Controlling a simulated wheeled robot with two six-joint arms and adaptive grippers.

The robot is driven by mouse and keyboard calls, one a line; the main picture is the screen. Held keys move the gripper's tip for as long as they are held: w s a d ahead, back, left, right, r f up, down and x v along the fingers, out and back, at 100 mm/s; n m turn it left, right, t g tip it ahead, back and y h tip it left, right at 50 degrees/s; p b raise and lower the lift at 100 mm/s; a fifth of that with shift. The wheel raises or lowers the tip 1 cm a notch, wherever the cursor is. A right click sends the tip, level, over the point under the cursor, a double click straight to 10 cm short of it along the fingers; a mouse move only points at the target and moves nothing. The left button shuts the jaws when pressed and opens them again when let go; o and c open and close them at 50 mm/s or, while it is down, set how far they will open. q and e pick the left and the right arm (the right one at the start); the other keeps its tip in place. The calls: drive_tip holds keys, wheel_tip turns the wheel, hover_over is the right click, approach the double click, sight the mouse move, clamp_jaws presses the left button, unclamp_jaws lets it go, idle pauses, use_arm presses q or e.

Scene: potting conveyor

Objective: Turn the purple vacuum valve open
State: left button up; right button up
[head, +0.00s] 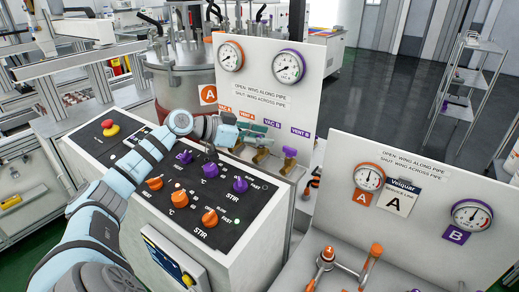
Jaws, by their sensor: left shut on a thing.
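My left arm reaches in from the left over the black control panel to the valve row under the white gauge board. My left gripper (258,138) is shut at the valve under the purple VAC B label (265,122). Its fingers cover that valve's wing, so I cannot tell which way the wing points. The brassy valve bodies (262,157) show below the fingers. To the right, the purple-winged VENT B valve (290,152) stands free under its own label. The orange-labelled VAC A and VENT A valves are mostly hidden behind my gripper. My right gripper is not in view.
The gauge board (262,88) carries an orange-rimmed gauge (230,57) and a purple-rimmed gauge (290,66). The panel (205,190) has several orange and purple knobs and a red button (110,127). A second gauge board (418,210) stands at right. A metal tank (182,85) stands behind.

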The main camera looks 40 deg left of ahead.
use_arm(q)
drive_tip(key=m+g+h, duration=0.1)
drive_tip(key=m+h, duration=0.1)
drive_tip(key=shift+w+m+g+h, duration=0.1)
drive_tip(key=shift+m+g+h, duration=0.3)
drive_tip(key=shift+f+m+g+h+b, duration=0.2)
drive_tip(key=shift+m+g+h+b, duration=0.5)
drive_tip(key=shift+m+g+h, duration=0.4)
drive_tip(key=shift+m, duration=0.3)
drive_tip(key=o, duration=1.2)
drive_tip(key=shift+d, duration=0.1)
drive_tip(key=shift+c, duration=0.2)
drive_tip(key=shift+d+r, duration=0.1)
